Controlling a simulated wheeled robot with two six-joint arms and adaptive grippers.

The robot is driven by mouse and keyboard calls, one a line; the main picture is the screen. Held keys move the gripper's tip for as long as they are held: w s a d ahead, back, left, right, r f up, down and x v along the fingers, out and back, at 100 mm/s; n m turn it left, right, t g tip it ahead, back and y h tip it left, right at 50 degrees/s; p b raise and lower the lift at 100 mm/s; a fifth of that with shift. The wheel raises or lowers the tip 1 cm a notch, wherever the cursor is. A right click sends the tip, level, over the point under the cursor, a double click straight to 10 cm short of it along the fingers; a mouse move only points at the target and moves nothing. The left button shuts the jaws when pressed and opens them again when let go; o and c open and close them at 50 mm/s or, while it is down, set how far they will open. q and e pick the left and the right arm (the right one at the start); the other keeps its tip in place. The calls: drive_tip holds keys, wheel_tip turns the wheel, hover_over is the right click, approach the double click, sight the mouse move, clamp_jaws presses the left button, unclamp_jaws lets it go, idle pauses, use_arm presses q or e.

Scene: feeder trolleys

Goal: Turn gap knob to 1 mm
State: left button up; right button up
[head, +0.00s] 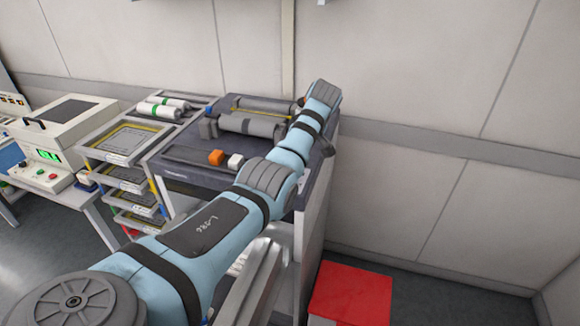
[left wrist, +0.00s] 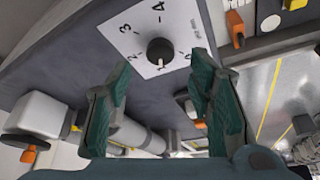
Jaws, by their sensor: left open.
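The gap knob (left wrist: 160,51) is a small round black knob on a white dial plate (left wrist: 128,42) with numbers, in the left wrist view. A small pale mark shows at the knob's lower edge; I cannot tell surely which number it points to. My left gripper (left wrist: 161,64) is open, its two green-padded fingers on either side of the knob in the picture. The fingers look apart from the knob, and I cannot tell how far off it is. In the head view my left arm reaches over the grey roller machine (head: 250,125) and hides the knob and fingers.
A shelf trolley (head: 125,145) and a bench device with a green display (head: 48,156) stand left. A red box (head: 350,292) is on the floor, right.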

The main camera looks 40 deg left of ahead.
use_arm(q)
drive_tip(key=v, duration=0.8)
drive_tip(key=shift+d, duration=0.1)
